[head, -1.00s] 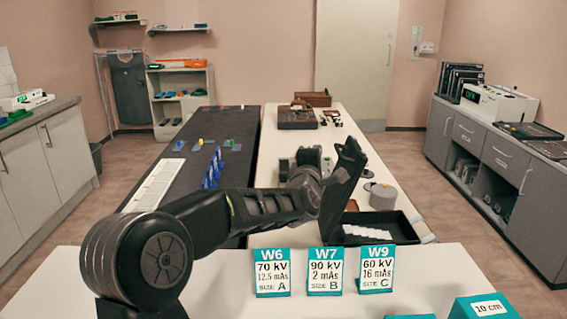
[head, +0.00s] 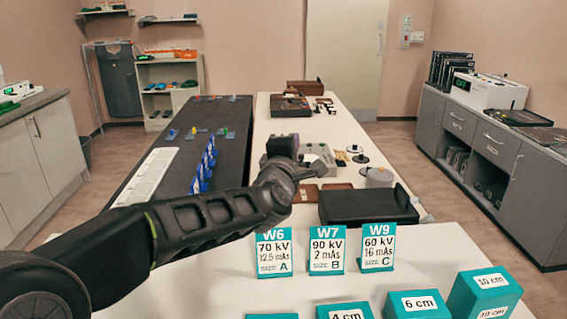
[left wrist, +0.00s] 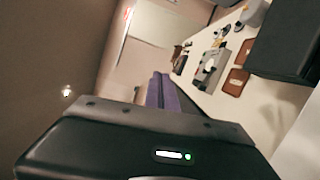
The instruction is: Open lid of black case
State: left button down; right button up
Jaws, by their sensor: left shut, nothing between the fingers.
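The black case (head: 365,207) lies on the near end of the white table, behind the upright cards, its lid flat and closed over it. Its inside is hidden. The corner of the case also shows at top right in the left wrist view (left wrist: 288,40). My left gripper (head: 314,170) is shut and empty, above the table to the left of and behind the case, apart from it. The dark gripper body with a green light fills the bottom of the left wrist view. My right gripper is not in view.
Teal-and-white cards W6 (head: 274,252), W7 (head: 326,249) and W9 (head: 378,247) stand in front of the case. Several teal blocks (head: 485,292) sit at the near right. A grey cylinder (head: 379,177) and brown pads (head: 336,187) lie behind the case.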

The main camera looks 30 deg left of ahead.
pick_arm(q)
jog(key=v, duration=0.9)
jog(key=shift+s+d+r, duration=0.2)
jog(key=shift+d+r, duration=0.05)
jog(key=shift+r, duration=0.25)
